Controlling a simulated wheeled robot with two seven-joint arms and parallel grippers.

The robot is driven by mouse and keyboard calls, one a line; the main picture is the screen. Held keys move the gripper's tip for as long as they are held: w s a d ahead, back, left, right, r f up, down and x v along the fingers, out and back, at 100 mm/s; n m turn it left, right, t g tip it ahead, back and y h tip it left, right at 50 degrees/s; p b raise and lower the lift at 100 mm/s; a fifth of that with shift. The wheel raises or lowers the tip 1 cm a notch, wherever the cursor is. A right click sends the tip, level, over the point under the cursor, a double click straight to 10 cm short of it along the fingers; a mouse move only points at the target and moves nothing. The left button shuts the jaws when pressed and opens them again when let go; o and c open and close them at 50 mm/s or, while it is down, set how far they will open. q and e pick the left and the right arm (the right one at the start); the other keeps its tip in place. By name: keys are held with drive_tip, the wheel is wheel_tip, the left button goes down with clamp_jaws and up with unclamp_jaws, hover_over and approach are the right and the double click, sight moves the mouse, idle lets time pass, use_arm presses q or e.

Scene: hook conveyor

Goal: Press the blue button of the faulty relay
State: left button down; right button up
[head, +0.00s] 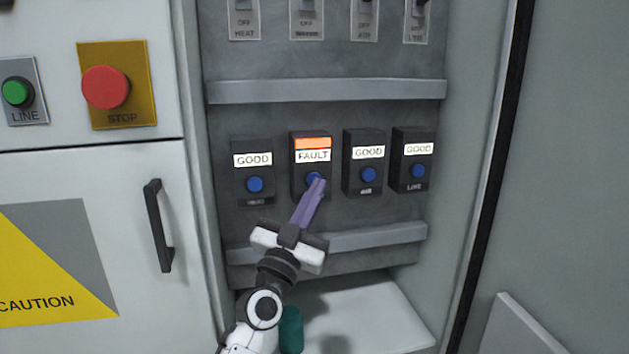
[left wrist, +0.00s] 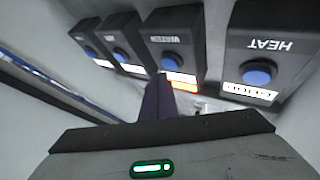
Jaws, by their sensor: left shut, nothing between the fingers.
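The faulty relay (head: 312,142) is the second from the left in a row of black relays in the head view. It has a lit orange strip and a FAULT label. Its blue button (head: 313,177) is partly hidden behind my left fingertips. My left gripper (head: 319,182) is shut and empty, its purple fingers pointing at that button. I cannot tell whether they touch it. My right gripper is not in view.
Relays marked GOOD stand on both sides: the HEAT relay (head: 253,172) at left, two more (head: 364,160) (head: 412,158) at right. Grey rails (head: 325,91) run above and below. Cabinet walls close in the sides. A red stop button (head: 105,88) and a black handle (head: 158,226) are at left.

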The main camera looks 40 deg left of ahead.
use_arm(q)
drive_tip(key=shift+w+a, duration=0.25)
drive_tip(key=shift+a, duration=0.1)
drive_tip(key=shift+w+a, duration=0.3)
idle(0.9)
drive_tip(key=shift+s+d, duration=0.1)
drive_tip(key=shift+d, duration=0.05)
idle(0.3)
drive_tip(key=shift+s+d+p, duration=0.3)
drive_tip(key=shift+s+d, duration=0.15)
drive_tip(key=shift+d, duration=0.05)
drive_tip(key=shift+s+d+p, duration=1.15)
drive_tip(key=shift+s+d, duration=0.5)
drive_tip(key=shift+d, duration=0.25)
